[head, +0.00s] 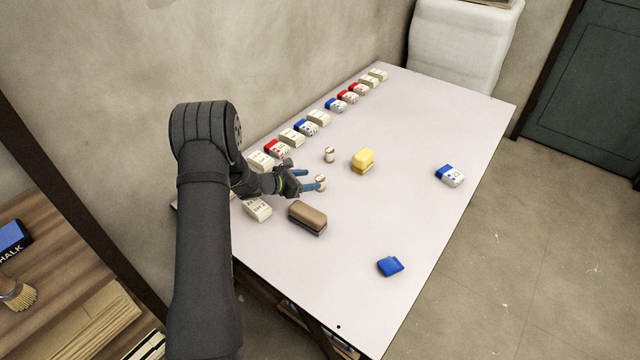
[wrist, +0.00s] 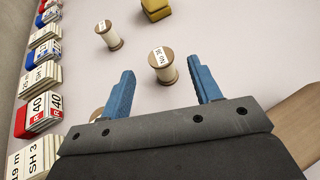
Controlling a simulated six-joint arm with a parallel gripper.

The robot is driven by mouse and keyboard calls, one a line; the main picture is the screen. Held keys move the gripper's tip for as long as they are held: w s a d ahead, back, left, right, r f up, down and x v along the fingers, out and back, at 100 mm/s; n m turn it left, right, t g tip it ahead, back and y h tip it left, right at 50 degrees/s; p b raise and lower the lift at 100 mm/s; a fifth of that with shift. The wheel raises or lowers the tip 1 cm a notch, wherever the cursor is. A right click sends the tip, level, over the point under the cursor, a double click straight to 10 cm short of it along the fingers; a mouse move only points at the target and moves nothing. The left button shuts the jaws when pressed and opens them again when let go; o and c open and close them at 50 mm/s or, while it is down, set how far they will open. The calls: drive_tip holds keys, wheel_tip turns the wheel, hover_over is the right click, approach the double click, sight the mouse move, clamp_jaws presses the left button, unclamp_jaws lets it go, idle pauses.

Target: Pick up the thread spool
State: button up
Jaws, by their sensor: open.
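A thread spool (wrist: 161,68) with pale thread, brown ends and a label stands on the table, just ahead of my fingertips and between their lines in the wrist view. In the head view it is a small spool (head: 321,179) by the blue fingers. A second spool (wrist: 109,36) stands farther off to the left, also seen in the head view (head: 329,154). A third round brown-and-pale piece (wrist: 97,114), likely another spool, is mostly hidden behind my left finger. My gripper (wrist: 167,84) is open with nothing between its fingers; the head view shows it low over the table (head: 311,180).
A row of labelled boxes (head: 292,136) lines the wall side of the table (head: 400,130). A yellow block (head: 362,160) lies beyond the spools, a brown block (head: 307,217) nearer. A blue-and-white box (head: 450,175) and a blue piece (head: 390,266) lie right. The table's right side is mostly clear.

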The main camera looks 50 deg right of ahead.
sight(319, 178)
drive_tip(key=shift+x, duration=2.75)
drive_tip(key=shift+f, duration=0.1)
drive_tip(key=shift+c, duration=0.2)
drive_tip(key=c, duration=1.1)
wheel_tip(319, 178, up, 4)
drive_tip(key=shift+r, duration=0.25)
drive_tip(key=s+r, duration=0.6)
drive_tip(key=s, duration=0.5)
drive_tip(key=shift+s+a+r, duration=0.3)
drive_tip(key=shift+s+a, duration=0.1)
drive_tip(key=shift+a, duration=0.05)
